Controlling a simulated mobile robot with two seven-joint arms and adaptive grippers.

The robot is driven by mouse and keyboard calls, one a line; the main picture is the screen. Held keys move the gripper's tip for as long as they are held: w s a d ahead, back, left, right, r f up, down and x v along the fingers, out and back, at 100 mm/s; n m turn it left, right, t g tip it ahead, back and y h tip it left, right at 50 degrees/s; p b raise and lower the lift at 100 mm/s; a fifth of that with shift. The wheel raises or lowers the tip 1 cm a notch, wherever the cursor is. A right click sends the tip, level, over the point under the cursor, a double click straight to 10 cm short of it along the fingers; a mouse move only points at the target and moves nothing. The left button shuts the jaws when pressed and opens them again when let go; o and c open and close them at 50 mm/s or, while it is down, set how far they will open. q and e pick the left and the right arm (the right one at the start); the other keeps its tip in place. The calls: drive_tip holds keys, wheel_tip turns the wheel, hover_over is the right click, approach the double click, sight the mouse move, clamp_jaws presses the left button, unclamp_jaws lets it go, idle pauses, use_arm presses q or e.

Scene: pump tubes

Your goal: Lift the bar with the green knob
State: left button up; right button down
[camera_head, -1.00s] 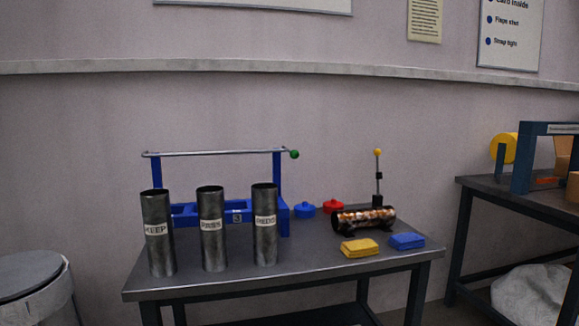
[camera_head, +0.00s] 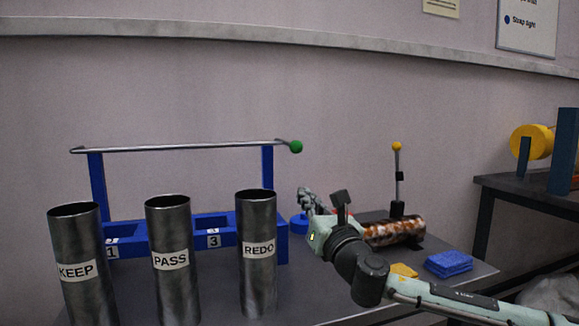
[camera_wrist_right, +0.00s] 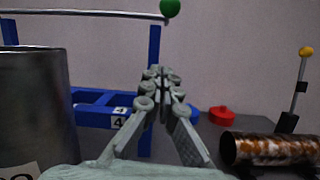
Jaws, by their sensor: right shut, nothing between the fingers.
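The metal bar (camera_head: 190,147) lies level across the two posts of the blue rack (camera_head: 267,180). Its green knob (camera_head: 296,146) is at the right end. In the right wrist view the bar (camera_wrist_right: 90,14) and green knob (camera_wrist_right: 170,8) show at the top, above and beyond my fingers. My right gripper (camera_head: 304,197) is shut and empty, below and a little right of the knob, apart from it. In the right wrist view its fingertips (camera_wrist_right: 160,78) meet in front of the rack's right post. My left gripper is not in view.
Metal tubes labelled KEEP (camera_head: 78,265), PASS (camera_head: 171,255) and REDO (camera_head: 257,250) stand before the rack. A stained cylinder (camera_head: 395,231), a yellow-knobbed lever (camera_head: 397,175), blue cloths (camera_head: 449,263) and a red lid (camera_wrist_right: 222,116) are to the right. Space above the table is open.

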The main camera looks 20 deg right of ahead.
sight(296, 147)
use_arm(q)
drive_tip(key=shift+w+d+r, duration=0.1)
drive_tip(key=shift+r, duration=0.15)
use_arm(e)
drive_tip(key=shift+w+r+n, duration=0.1)
drive_tip(key=shift+r+n, duration=0.2)
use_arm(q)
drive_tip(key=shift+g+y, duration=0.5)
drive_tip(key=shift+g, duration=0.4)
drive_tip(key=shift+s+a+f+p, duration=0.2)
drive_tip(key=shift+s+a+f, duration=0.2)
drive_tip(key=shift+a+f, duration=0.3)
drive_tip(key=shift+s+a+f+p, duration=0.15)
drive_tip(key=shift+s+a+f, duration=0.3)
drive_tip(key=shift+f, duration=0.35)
use_arm(e)
drive_tip(key=w+r, duration=0.5)
drive_tip(key=w, duration=0.2)
drive_tip(key=shift+w+r, duration=0.2)
drive_tip(key=shift+r, duration=0.2)
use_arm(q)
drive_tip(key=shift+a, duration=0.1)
